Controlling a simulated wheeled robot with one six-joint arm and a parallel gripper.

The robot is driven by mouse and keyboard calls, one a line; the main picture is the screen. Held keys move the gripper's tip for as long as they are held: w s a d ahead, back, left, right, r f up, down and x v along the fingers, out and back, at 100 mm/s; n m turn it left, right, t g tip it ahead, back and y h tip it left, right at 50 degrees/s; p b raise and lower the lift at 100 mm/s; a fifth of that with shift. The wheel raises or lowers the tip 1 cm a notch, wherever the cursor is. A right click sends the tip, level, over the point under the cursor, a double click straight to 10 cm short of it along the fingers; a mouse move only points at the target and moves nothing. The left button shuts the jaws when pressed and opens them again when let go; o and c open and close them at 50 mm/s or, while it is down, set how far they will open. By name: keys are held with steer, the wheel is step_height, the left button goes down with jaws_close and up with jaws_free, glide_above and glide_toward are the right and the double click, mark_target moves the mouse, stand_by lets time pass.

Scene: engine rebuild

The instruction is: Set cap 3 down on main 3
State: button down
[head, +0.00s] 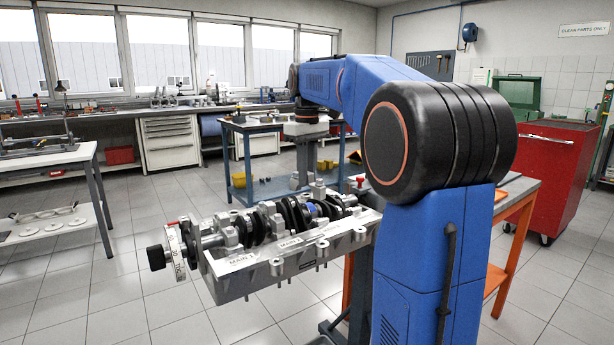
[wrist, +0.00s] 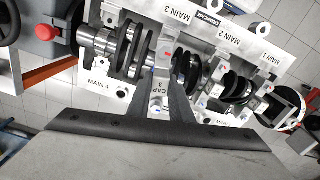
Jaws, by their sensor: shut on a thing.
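Cap 3 (wrist: 158,88), a grey metal bearing cap labelled CAP 3, is between the fingers of my gripper (wrist: 160,100) in the wrist view. My gripper is shut on it. In the head view my gripper (head: 304,165) points down over the far half of the engine block (head: 290,264). The MAIN 3 label (wrist: 181,16) shows on the block's edge in the wrist view, roughly in line with the cap. The main 3 bearing seat is mostly hidden by the cap and fingers. I cannot tell whether the cap touches it.
A crankshaft (wrist: 128,48) lies along the block. Other caps stand on it, close to my fingers on the MAIN 2 (wrist: 228,38) side. A blue workbench (head: 262,126) stands behind, a red cabinet (head: 550,165) at right.

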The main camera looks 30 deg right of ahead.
mark_target(309, 184)
steer(key=shift+s+d+r+m, duration=0.1)
steer(key=shift+d+r+m, duration=0.2)
steer(key=shift+r, duration=0.2)
steer(key=shift+a+r+m, duration=0.2)
steer(key=shift+r+m, duration=0.7)
steer(key=shift+r, duration=0.4)
steer(key=shift+f, duration=2.95)
steer(key=shift+f, duration=1.95)
steer(key=c, duration=1.8)
jaws_free()
steer(key=shift+c, duration=0.2)
steer(key=shift+r, duration=1.5)
steer(key=shift+o, duration=0.6)
steer(key=o, duration=0.4)
